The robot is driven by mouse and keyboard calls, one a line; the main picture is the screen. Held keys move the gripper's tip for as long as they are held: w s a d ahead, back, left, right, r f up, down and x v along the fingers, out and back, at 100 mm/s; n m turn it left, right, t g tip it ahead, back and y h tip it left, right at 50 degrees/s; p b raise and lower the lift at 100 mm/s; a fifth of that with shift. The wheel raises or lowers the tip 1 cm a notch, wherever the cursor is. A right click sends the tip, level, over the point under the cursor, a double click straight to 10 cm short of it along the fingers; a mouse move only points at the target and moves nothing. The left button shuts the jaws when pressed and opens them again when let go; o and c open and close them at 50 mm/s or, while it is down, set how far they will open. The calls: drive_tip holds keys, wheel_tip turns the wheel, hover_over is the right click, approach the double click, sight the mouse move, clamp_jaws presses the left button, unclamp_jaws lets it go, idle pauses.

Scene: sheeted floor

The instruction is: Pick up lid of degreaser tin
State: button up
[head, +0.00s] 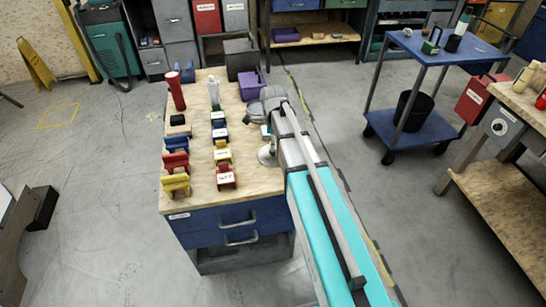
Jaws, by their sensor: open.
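My arm reaches from the lower right over the right edge of a wood-topped blue workbench (203,195). My gripper (257,112) is at the arm's far end above the bench top, small and largely covered by my own wrist; its jaws are open. A rounded silver-grey object (267,154) stands at the bench's right edge, just below the wrist in the picture and partly hidden by my arm. It may be the degreaser tin or its lid, but I cannot tell which. No label reading degreaser is legible.
The bench holds a red flashlight (176,91), a clear bottle (214,92), a purple bin (250,86) and several coloured labelled holders (226,176). A blue cart (440,47) stands right, with another wooden bench (500,190).

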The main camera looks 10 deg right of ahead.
sight(273, 153)
drive_tip(key=shift+f, duration=0.1)
drive_tip(key=shift+d+f+b, duration=0.15)
drive_tip(key=shift+f+b, duration=2.4)
drive_tip(key=shift+b, duration=0.05)
drive_tip(key=c, duration=1.1)
